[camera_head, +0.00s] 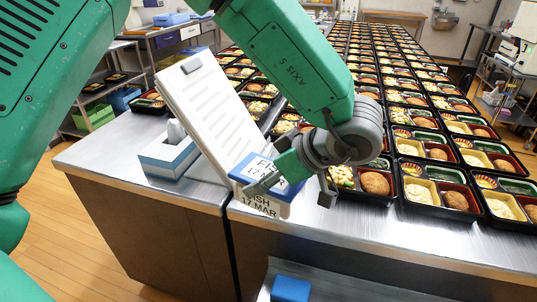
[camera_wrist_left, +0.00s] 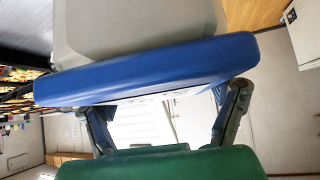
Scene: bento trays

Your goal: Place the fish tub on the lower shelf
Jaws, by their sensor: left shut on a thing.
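The fish tub has a blue lid (camera_head: 258,168) and a pale body with labels reading FISH 17 MAR. My left gripper (camera_head: 292,184) is shut on it and holds it tilted at the front edge of the steel counter, hiding part of it. In the left wrist view the blue lid (camera_wrist_left: 150,72) crosses the picture with the pale body above it, and the gripper fingers (camera_wrist_left: 165,120) reach up on both sides. A steel surface (camera_head: 330,287), perhaps the lower shelf, shows low in the head view. My right gripper is not in view.
A white lined board (camera_head: 210,112) leans behind the tub, next to a blue and white tissue box (camera_head: 168,158). Rows of filled bento trays (camera_head: 400,190) cover the counter. A blue object (camera_head: 290,290) lies on the low steel surface, which is bare to its right.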

